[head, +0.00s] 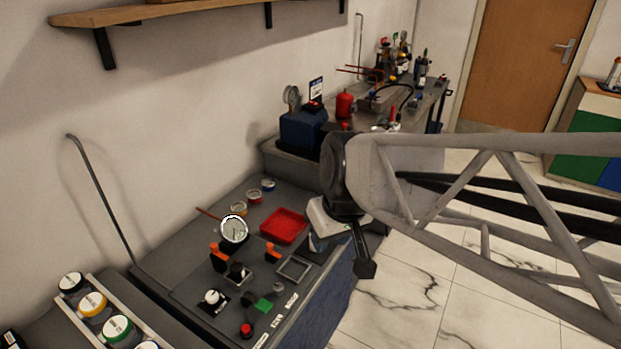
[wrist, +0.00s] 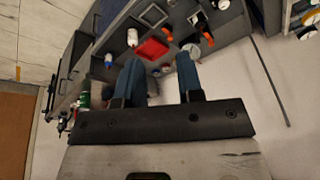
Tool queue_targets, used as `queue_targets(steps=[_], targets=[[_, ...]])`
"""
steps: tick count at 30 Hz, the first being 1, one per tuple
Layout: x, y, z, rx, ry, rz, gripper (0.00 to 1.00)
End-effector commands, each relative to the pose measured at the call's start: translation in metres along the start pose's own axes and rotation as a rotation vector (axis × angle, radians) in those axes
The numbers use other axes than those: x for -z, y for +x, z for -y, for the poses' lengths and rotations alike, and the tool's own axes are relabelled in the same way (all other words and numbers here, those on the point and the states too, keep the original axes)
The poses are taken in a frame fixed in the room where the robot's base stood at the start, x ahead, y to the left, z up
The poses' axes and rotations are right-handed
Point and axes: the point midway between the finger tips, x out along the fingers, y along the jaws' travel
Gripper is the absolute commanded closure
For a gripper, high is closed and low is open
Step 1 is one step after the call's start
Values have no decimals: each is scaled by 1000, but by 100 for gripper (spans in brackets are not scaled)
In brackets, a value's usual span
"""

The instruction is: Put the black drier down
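A jar with a black-ringed white lid (head: 72,283), which I take to be the black drier, stands at the far end of a rack at the lower left of the head view. Its label is too small to read. My gripper (head: 341,250) hangs over the right edge of the grey bench, well away from that jar. In the wrist view my gripper (wrist: 161,62) shows two blue fingers spread apart, with nothing seen between them. I cannot pick out the black drier for certain in the wrist view.
The grey rack (head: 104,318) also holds yellow-, green- and blue-ringed jars. The bench carries a red tray (head: 284,226), a round dial (head: 234,230), orange clamps, an empty square frame (head: 295,269) and knobs. A bent rod (head: 100,200) rises at the left. A blue gauge unit (head: 302,130) stands behind.

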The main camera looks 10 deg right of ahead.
Motion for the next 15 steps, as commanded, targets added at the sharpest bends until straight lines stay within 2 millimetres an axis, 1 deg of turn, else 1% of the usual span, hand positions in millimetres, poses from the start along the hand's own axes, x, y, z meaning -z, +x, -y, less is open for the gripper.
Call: queue_targets(steps=[1, 3, 6, 9, 15], targets=[[-12, -9, -5, -21, 35, 8, 66], [-27, -19, -11, -51, 86, 23, 66], [-45, -29, -17, -87, 146, 38, 66], [-57, -35, -22, -113, 189, 49, 66], [-66, -39, -25, -133, 218, 55, 66]])
